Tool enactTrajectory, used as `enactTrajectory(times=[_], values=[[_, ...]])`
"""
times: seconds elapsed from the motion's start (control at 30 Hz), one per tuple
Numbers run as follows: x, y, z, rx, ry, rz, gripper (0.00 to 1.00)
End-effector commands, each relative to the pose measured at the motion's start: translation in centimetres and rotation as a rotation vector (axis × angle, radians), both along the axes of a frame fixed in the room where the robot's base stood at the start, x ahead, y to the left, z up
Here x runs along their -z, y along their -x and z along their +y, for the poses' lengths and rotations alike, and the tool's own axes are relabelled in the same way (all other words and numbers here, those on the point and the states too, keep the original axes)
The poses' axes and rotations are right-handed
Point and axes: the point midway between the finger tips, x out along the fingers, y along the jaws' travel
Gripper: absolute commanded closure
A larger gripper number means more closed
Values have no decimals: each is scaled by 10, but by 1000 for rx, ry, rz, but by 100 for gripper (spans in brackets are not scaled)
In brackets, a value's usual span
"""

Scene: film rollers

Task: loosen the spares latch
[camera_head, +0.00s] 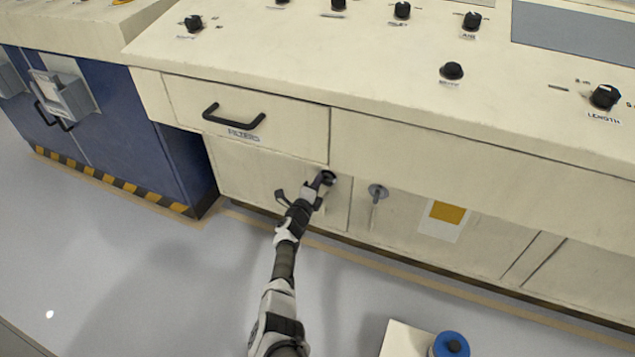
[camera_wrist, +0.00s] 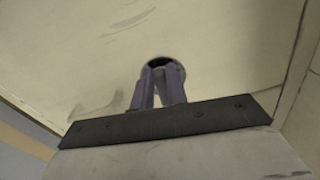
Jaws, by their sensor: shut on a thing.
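A latch (camera_head: 330,176) with a dark round base sits near the top right of the cream cabinet door (camera_head: 242,175) below the FILTERS drawer. My gripper (camera_head: 322,182) reaches it from below and in front, covering most of it. In the wrist view, the two fingers of my gripper (camera_wrist: 160,88) are closed on the latch, whose round base (camera_wrist: 162,64) shows just beyond the tips. The latch handle's angle is hidden between the fingers. I cannot read a spares label on this door.
A second grey latch (camera_head: 377,191) hangs handle-down on the door to the right. The FILTERS drawer (camera_head: 290,128) with its black handle is shut above. A blue cabinet (camera_head: 110,120) stands left. A small pale stand (camera_head: 402,340) with a blue round object (camera_head: 450,345) is near the front. Floor is clear at left.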

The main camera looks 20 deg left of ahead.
Motion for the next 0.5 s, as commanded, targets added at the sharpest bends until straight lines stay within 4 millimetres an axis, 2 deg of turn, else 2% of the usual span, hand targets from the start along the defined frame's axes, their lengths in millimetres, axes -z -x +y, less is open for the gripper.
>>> enactTrajectory(times=[0.5], values=[[-2, -1, 1, -2, 46, -2, 100]])
